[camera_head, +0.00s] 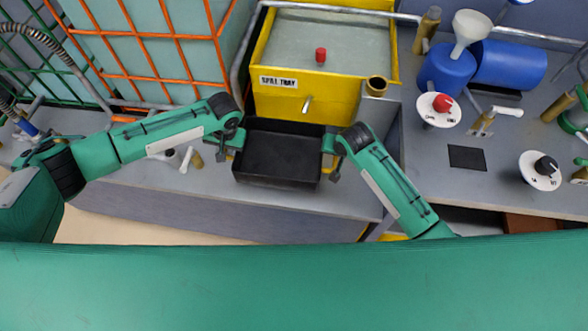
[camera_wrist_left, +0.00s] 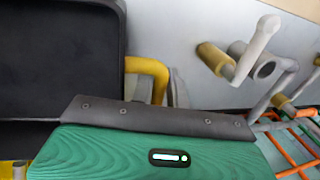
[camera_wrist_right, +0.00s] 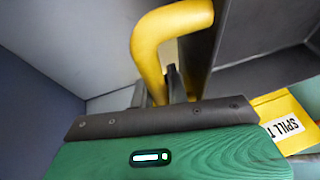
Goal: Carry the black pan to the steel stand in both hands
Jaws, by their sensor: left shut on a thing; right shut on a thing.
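The black pan (camera_head: 278,158) is a rectangular, open, empty-looking tray in front of the yellow spill tray box. My left gripper (camera_head: 236,140) is at its left end and my right gripper (camera_head: 332,144) at its right end. In the left wrist view the pan (camera_wrist_left: 60,95) fills the left side, with a yellow handle (camera_wrist_left: 150,72) at the gripper. In the right wrist view the jaws are at another yellow handle (camera_wrist_right: 160,50) beside the pan wall (camera_wrist_right: 206,52). Both grippers are shut on the handles; fingertips are partly hidden. I cannot single out the steel stand or tell whether the pan is lifted.
The yellow spill tray box (camera_head: 285,98) with a tap (camera_head: 307,104) stands just behind the pan. An orange-barred cage (camera_head: 160,45) stands behind left. Blue drums (camera_head: 508,64), a white funnel (camera_head: 472,26) and dials (camera_head: 439,110) are to the right.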

